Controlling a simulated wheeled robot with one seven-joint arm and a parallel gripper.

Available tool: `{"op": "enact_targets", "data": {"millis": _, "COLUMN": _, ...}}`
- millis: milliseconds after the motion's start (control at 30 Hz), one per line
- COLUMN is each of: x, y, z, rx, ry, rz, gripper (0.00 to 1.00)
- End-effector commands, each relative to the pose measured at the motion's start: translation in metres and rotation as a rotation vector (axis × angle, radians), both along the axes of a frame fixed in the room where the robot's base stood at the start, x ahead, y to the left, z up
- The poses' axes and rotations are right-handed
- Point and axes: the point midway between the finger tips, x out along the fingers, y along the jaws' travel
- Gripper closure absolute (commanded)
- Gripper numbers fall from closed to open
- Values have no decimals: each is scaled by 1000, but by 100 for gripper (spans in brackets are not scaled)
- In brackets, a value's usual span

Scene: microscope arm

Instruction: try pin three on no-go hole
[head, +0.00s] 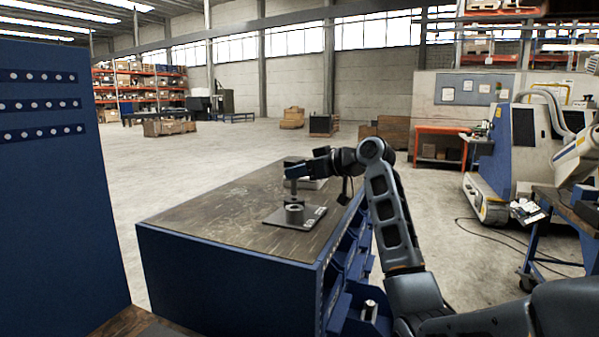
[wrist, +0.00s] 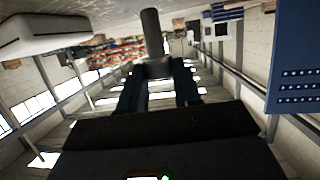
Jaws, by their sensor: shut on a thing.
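My gripper (head: 296,172) is shut on a grey cylindrical pin (wrist: 151,32), which also shows below the fingers in the head view (head: 293,187). The pin looks about upright in the head view. Directly under it in the picture stands a short grey round gauge block (head: 294,213) on a flat dark plate (head: 276,219). The pin's lower end is at or just over the top of this block; I cannot tell whether it is touching or inside a hole. The plate has small light markings at its right, too small to read. No separate no-go hole can be made out.
The plate lies on a worn bench top (head: 215,208) with blue sides. A pale low box (head: 314,184) stands behind the pin. Open blue drawers (head: 350,300) stick out on the bench's right side. The bench top's left part is clear. A tall blue cabinet (head: 55,190) stands at left.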

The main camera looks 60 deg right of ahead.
Motion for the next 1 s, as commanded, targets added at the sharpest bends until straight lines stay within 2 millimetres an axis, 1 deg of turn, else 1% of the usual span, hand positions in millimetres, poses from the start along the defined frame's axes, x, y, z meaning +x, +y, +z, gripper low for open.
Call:
{"op": "enact_targets", "data": {"millis": 333, "x": 0, "y": 0, "z": 0, "rx": 0, "ry": -1, "rz": 0, "gripper": 100}}
{"op": "enact_targets", "data": {"millis": 1000, "x": 0, "y": 0, "z": -9, "rx": 0, "ry": -1, "rz": 0, "gripper": 100}}
